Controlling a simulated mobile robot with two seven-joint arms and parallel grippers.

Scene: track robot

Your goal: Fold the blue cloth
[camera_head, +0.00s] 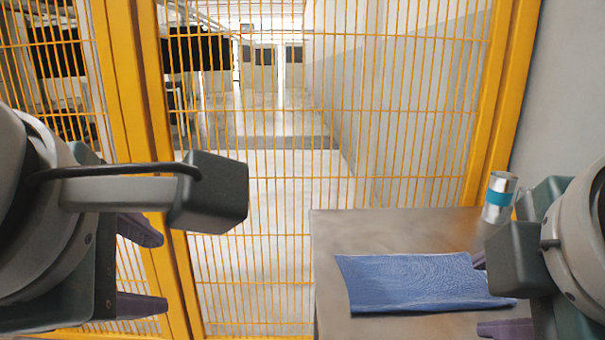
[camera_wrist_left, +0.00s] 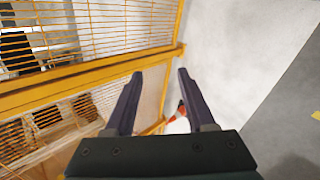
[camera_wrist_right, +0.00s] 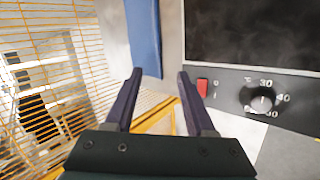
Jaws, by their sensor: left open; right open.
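The blue cloth (camera_head: 415,281) lies flat on the grey table (camera_head: 365,228), a roughly rectangular sheet with its right end partly behind my right gripper. In the right wrist view a strip of the cloth (camera_wrist_right: 145,35) shows above the fingertips. My right gripper (camera_head: 484,295) is open and empty at the cloth's right end; whether it touches the cloth I cannot tell. Its purple fingers stand apart in the right wrist view (camera_wrist_right: 160,75). My left gripper (camera_head: 158,268) is open and empty, left of the table and away from the cloth; its spread fingers show in the left wrist view (camera_wrist_left: 160,75).
A silver can with a teal band (camera_head: 499,197) stands at the table's back right. In the right wrist view a device with a dial and red switch (camera_wrist_right: 262,98) lies right of the cloth. A yellow mesh fence (camera_head: 270,200) stands behind the table. A grey wall (camera_head: 565,90) is at right.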

